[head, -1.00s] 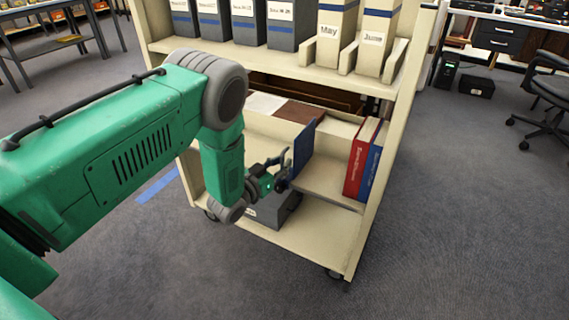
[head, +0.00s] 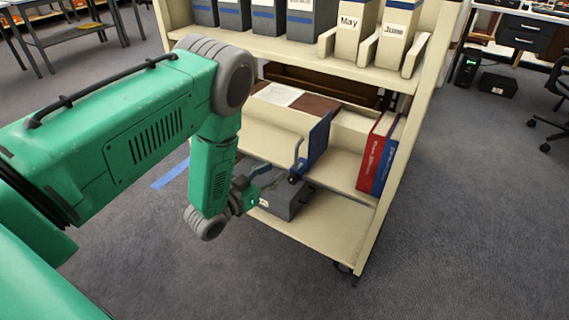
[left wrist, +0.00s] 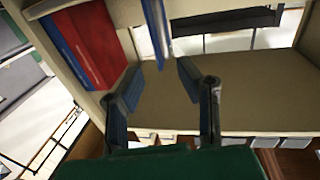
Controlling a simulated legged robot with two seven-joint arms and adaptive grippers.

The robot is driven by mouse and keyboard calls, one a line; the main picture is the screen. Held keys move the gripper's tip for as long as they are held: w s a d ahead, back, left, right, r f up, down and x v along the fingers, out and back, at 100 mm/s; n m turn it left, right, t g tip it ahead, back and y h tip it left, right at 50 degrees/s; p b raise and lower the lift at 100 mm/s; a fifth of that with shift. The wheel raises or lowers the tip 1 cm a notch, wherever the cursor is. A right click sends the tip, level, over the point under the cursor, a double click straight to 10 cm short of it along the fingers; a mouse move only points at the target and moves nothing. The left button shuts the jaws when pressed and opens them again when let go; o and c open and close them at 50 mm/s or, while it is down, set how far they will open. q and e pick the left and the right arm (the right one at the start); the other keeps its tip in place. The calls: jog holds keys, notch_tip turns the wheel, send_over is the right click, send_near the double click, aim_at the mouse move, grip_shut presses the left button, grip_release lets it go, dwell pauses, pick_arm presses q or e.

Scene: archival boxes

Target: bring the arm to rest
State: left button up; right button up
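My left gripper (head: 272,177) hangs at the front of the cart's middle shelf, at the end of my green arm. In the left wrist view the left gripper (left wrist: 160,72) is open, its two dark fingers apart with nothing between them. A blue upright plate (head: 319,140), like a bookend, stands on the middle shelf just beyond the fingertips. It also shows in the left wrist view as a blue plate (left wrist: 156,25) past the fingers, apart from them. My right gripper is not in view.
The cream cart (head: 345,226) holds a red binder (head: 374,152) and a blue binder (head: 389,155) at the middle shelf's right. Boxes labelled May (head: 350,28) and June (head: 396,32) stand above. A grey box (head: 285,203) sits low. Carpet left of the cart is open.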

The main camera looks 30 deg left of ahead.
pick_arm(q)
jog(key=shift+s+a, duration=0.15)
jog(key=shift+s, duration=0.55)
jog(key=s+d+n+g+y+p, duration=0.1)
jog(key=s+g+p, duration=0.4)
jog(key=s, duration=1)
jog(key=s+d+f+n+g+y+p, duration=0.1)
jog(key=s+d+g+y+p, duration=0.2)
jog(key=s+g, duration=0.9)
jog(key=s+d+p, duration=0.1)
jog(key=s+p, duration=0.1)
jog(key=s, duration=0.2)
jog(key=shift+s, duration=0.2)
jog(key=shift+w, duration=0.1)
